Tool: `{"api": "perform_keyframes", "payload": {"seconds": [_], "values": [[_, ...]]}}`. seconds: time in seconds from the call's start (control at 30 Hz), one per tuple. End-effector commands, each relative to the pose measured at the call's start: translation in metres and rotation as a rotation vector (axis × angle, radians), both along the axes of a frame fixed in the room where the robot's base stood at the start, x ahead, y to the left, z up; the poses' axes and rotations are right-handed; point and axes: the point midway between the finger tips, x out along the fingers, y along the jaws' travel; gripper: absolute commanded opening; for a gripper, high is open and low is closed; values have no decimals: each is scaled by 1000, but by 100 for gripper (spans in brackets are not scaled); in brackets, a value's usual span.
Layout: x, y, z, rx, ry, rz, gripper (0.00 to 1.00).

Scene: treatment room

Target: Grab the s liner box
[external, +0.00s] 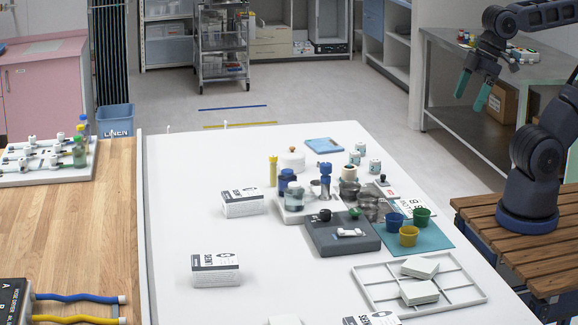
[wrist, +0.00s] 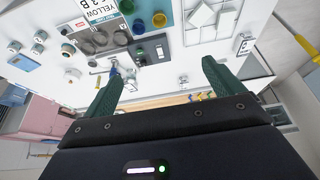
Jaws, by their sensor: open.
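Several white boxes with dark printed labels stand on the white table. One white box (external: 241,203) is left of the middle in the external view, another white box (external: 215,270) is nearer the front, and a third white box (external: 372,319) is cut off at the bottom edge.
A dark grey block (external: 341,241), several jars, coloured cups on a teal mat (external: 432,243) and a white divided tray (external: 362,294) crowd the table's right half. The left part is mostly clear. A wooden counter (external: 110,220) adjoins it at left.

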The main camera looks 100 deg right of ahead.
Motion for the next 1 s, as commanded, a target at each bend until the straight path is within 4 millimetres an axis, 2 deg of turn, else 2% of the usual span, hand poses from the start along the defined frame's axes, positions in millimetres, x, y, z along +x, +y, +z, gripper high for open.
{"api": "perform_keyframes", "payload": {"seconds": [0.27,0.37,0.67,0.83,1.0], "values": [[0,0,0,0,0,0,93],[0,0,0,0,0,0,80],[2,0,1,0,0,0,80],[26,1,10,4,7,-2,80],[72,2,24,9,16,-6,80]]}}
